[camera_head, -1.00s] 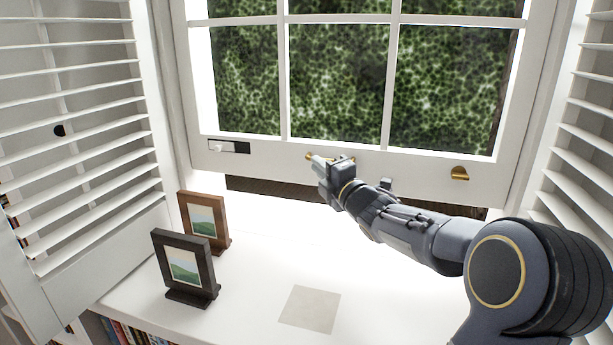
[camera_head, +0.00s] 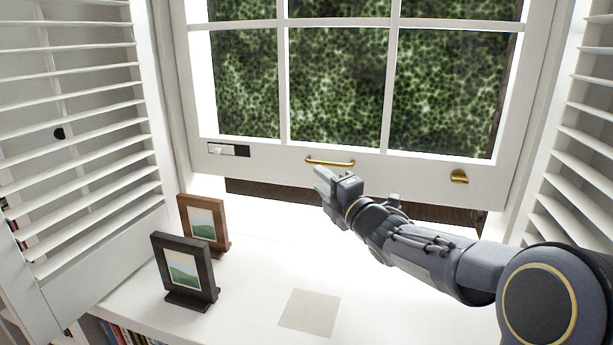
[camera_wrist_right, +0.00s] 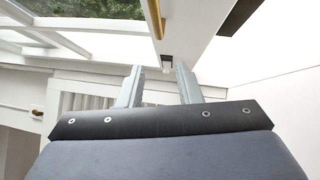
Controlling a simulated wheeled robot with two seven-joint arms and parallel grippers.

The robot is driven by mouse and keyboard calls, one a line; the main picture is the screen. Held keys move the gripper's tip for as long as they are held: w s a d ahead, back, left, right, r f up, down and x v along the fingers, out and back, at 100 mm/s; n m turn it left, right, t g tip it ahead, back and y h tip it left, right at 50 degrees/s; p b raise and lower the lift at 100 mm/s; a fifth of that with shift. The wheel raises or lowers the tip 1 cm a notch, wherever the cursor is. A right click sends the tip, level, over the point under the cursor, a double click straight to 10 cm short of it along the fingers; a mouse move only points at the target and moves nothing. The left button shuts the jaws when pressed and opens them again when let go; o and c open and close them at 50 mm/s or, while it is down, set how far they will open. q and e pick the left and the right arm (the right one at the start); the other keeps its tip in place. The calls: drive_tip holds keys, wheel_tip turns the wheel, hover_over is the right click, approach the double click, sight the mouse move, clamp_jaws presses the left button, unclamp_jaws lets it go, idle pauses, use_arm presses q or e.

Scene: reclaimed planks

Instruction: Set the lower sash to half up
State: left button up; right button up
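The lower sash (camera_head: 400,170) is a white frame with several panes, raised a little above the sill, with a dark gap under its bottom rail. A brass bar handle (camera_head: 330,162) is fixed on that rail; it also shows in the right wrist view (camera_wrist_right: 155,18). My right gripper (camera_head: 322,180) is just below and in front of the handle, apart from it. In the right wrist view its two fingers (camera_wrist_right: 158,75) stand apart with nothing between them. My left gripper is in neither view.
Two picture frames, one brown (camera_head: 205,225) and one dark (camera_head: 185,272), stand on the white sill at the left. A pale square (camera_head: 310,312) lies at front. Louvred shutters (camera_head: 80,150) flank the window. A brass catch (camera_head: 459,176) and a small slide latch (camera_head: 228,149) are on the rail.

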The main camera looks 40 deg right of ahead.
drive_tip(key=shift+s+a+f, duration=0.1)
drive_tip(key=shift+s+a, duration=0.3)
drive_tip(key=shift+s, duration=0.25)
drive_tip(key=shift+s+a+f, duration=0.1)
drive_tip(key=shift+s+a, duration=0.25)
drive_tip(key=shift+s, duration=0.25)
